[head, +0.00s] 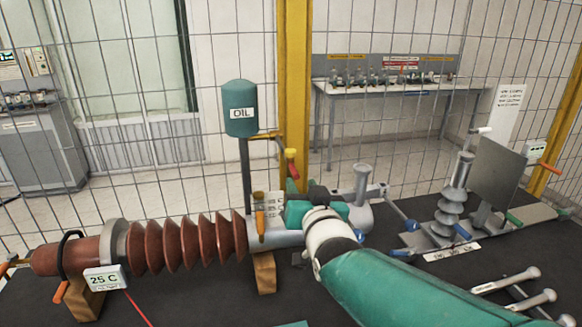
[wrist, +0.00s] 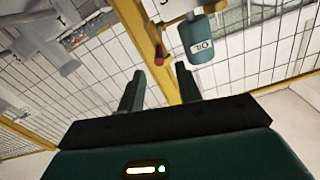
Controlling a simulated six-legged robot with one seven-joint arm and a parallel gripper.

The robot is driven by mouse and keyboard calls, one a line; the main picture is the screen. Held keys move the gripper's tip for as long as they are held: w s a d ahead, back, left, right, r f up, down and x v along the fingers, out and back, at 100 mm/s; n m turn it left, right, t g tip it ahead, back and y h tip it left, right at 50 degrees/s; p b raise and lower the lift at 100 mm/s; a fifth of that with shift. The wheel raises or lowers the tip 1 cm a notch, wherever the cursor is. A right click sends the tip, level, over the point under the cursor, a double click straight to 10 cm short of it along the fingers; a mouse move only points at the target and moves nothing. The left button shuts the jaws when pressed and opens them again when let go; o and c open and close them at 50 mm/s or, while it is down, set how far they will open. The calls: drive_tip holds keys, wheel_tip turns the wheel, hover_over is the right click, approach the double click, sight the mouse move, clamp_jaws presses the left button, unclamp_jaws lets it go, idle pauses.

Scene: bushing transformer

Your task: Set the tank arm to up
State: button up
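The green oil tank (head: 240,108) stands on a grey post behind the bushing. A yellow arm (head: 265,135) reaches right from it and bends down to a yellow joint and a red handle (head: 292,170). I take this to be the tank arm; its lower end hangs down. In the wrist view the tank (wrist: 197,42) is at the upper right, and a red tip (wrist: 159,61) shows beyond the gap between my fingers. My gripper (wrist: 158,80) is open, with nothing between its fingers. In the head view my gripper (head: 300,211) is just below the red handle, partly hidden by my arm.
The ribbed brown bushing (head: 190,243) lies on the dark table, with an orange-handled valve (head: 260,220) near its right end. A yellow post (head: 294,80) and wire mesh stand behind. A grey insulator (head: 448,210) and a panel (head: 497,172) stand at right.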

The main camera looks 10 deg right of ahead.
sight(291, 165)
drive_tip(key=w, duration=0.9)
drive_tip(key=shift+w, duration=0.2)
clamp_jaws()
